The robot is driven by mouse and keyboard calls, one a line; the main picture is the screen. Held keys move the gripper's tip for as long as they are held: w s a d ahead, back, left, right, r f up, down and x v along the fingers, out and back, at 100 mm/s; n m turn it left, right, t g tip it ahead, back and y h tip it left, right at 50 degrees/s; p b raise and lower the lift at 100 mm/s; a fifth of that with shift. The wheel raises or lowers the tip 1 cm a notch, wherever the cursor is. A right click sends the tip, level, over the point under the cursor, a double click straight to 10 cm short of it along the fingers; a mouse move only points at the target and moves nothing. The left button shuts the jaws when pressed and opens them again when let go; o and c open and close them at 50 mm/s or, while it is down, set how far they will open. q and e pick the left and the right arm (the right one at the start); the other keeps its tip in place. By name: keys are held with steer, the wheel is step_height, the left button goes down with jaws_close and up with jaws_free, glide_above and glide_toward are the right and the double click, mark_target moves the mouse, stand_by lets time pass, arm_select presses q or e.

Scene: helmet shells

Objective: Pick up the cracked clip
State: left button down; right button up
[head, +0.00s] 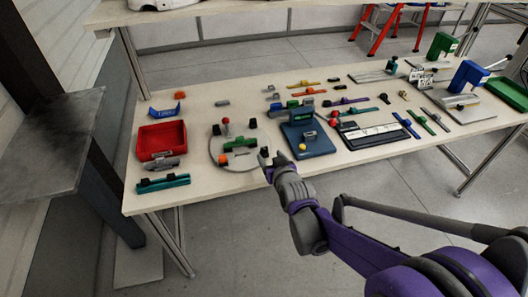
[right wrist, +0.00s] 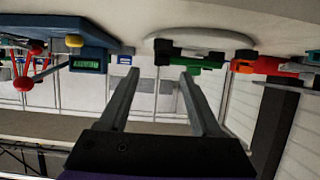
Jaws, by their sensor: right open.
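I cannot tell which small part is the cracked clip; no crack can be made out at this size. A round grey plate (head: 216,152) on the table holds a green piece (head: 243,143), an orange piece (head: 226,158), black blocks and a red knob. My right gripper (head: 271,155) is open and empty at the plate's right edge, near the table's front. In the right wrist view, the open fingers (right wrist: 157,74) point toward the plate (right wrist: 200,33) and the green piece (right wrist: 182,65), with nothing between them. My left gripper is not in view.
A blue scale (head: 318,146) with a yellow knob stands just right of my right gripper. A red tray (head: 161,138) and a teal bar (head: 162,184) are at left.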

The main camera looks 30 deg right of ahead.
mark_target(265, 150)
steer(key=x, duration=0.5)
steer(key=shift+w+b, duration=0.1)
steer(key=shift+b, duration=0.2)
steer(key=shift+c, duration=0.3)
jaws_close()
